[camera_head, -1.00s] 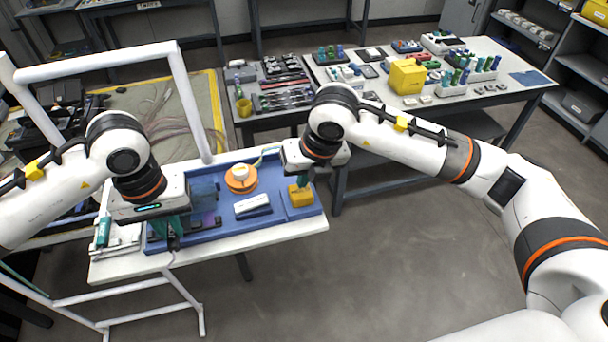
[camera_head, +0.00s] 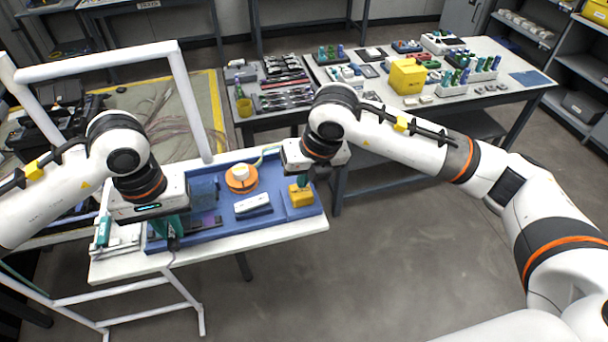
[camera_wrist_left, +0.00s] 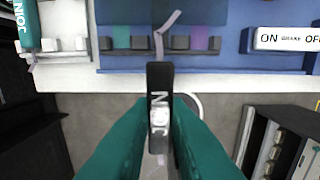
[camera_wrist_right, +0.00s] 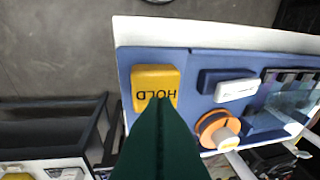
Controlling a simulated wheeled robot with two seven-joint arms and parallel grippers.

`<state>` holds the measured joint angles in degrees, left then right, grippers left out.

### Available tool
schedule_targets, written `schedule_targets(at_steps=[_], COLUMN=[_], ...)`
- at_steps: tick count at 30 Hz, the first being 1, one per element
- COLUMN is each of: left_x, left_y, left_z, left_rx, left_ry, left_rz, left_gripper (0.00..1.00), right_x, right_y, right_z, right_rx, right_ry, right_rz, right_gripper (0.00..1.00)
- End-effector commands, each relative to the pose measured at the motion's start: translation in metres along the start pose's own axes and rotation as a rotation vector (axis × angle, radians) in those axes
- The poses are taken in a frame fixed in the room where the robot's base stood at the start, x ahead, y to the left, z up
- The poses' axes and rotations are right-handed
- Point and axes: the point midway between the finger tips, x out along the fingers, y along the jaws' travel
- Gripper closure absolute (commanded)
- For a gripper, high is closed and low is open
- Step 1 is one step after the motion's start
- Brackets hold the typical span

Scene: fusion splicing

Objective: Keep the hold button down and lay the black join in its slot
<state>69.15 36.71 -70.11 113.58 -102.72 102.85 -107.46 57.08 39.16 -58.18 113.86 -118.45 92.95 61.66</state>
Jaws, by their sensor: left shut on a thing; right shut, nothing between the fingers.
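My left gripper (camera_wrist_left: 158,120) is shut on the black join (camera_wrist_left: 160,88), a narrow upright piece marked JOIN with a pale strand at its far end. It holds the join in front of the blue tray's near edge. In the head view this gripper (camera_head: 172,228) hangs at the bench's front left. The yellow HOLD button (camera_wrist_right: 155,82) sits in a corner of the blue tray; it also shows in the head view (camera_head: 299,196). My right gripper (camera_wrist_right: 160,108) is shut and empty, its tips over the button's lettered edge. Whether they press it I cannot tell.
A teal JOIN piece (camera_wrist_left: 26,25) lies left of the tray. Green and purple slots (camera_wrist_left: 200,38) between grey blocks line the tray's near side. A white ON/OFF brake switch (camera_wrist_left: 288,38) and an orange spool (camera_wrist_right: 217,130) are in the tray. Open floor lies in front.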

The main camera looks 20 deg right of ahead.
Motion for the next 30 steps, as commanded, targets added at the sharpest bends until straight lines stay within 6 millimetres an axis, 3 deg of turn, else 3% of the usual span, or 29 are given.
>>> schedule_targets(at_steps=[14,30], left_x=[0.0,0.0], left_y=[0.0,0.0], left_z=[0.0,0.0], left_rx=[0.0,0.0], left_ry=[0.0,0.0], left_rz=[0.0,0.0], left_gripper=[1.0,1.0], right_x=[0.0,0.016], right_y=[0.0,0.003], right_z=[0.001,0.004], right_rx=[0.0,0.0], right_ry=[0.0,-0.001], right_rz=[0.0,0.0], right_gripper=[1.0,1.0])
